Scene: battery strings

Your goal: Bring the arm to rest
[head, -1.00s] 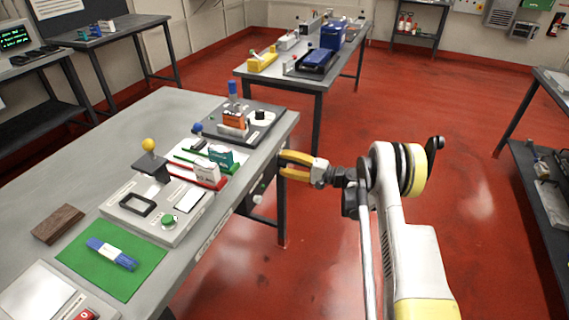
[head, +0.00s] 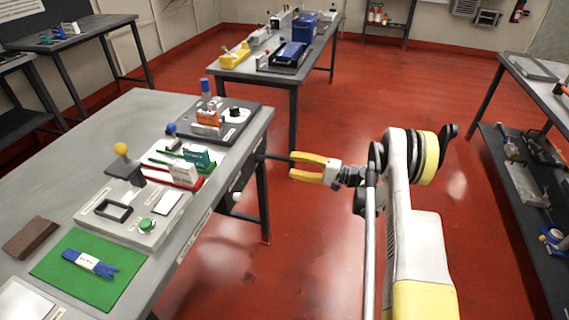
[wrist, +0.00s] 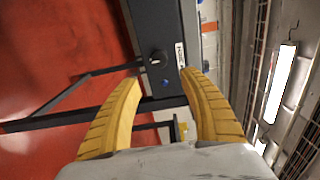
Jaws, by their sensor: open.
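My gripper (head: 293,167) has yellow fingers and points left, in the air over the red floor, just off the right edge of the near grey table (head: 205,215). In the wrist view the two fingers of my gripper (wrist: 168,80) are spread apart with nothing between them. My arm reaches up from the bottom right of the head view, bent at the elbow.
The near table carries a green mat (head: 50,262) with a blue bundle (head: 90,263), a grey device with a green button (head: 147,225), and a dark fixture (head: 240,125). A far table (head: 265,78) stands behind. Shelving (head: 530,190) is at right. Red floor between is open.

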